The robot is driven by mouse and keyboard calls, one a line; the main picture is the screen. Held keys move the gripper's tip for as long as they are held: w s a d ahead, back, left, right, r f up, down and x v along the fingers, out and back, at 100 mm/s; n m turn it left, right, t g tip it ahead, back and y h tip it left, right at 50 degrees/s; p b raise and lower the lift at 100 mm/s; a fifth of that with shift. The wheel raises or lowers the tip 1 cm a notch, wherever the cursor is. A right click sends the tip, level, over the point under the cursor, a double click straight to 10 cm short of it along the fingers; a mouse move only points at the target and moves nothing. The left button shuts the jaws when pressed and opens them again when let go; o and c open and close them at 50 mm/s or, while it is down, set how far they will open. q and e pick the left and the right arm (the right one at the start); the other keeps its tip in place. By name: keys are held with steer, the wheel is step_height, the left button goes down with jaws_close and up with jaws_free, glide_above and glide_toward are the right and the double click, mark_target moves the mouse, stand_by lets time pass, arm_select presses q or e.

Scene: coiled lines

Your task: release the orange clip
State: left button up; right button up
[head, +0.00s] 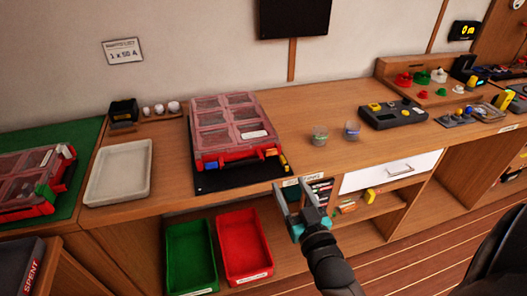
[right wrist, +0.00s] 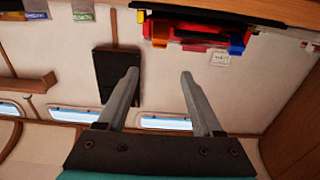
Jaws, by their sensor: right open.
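A red organiser case (head: 195,150) with a clear, compartmented lid lies on a black mat on the bench. Its front edge carries a blue clip (head: 238,161) and an orange clip (head: 271,152). In the upside-down right wrist view, the case (right wrist: 198,32) is at the top, with the orange clip (right wrist: 159,34) left and the blue clip (right wrist: 237,46) right. I cannot tell if the clips are latched. My right gripper (head: 293,188) is open and empty, apart from the case, in front of the bench edge and below the orange clip. My left gripper is out of view.
A green bin (head: 190,258) and a red bin (head: 243,246) stand below the bench front. Two small cups (head: 320,135) and a dark device (head: 393,114) are right of the case. A white tray (head: 118,172) is left. A white drawer (head: 392,171) is under the bench.

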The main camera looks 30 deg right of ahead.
mark_target(272, 150)
steer(key=b+x, duration=0.2)
steer(key=x, duration=1.3)
steer(key=shift+w, duration=0.1)
steer(key=shift+c, duration=0.4)
jaws_close()
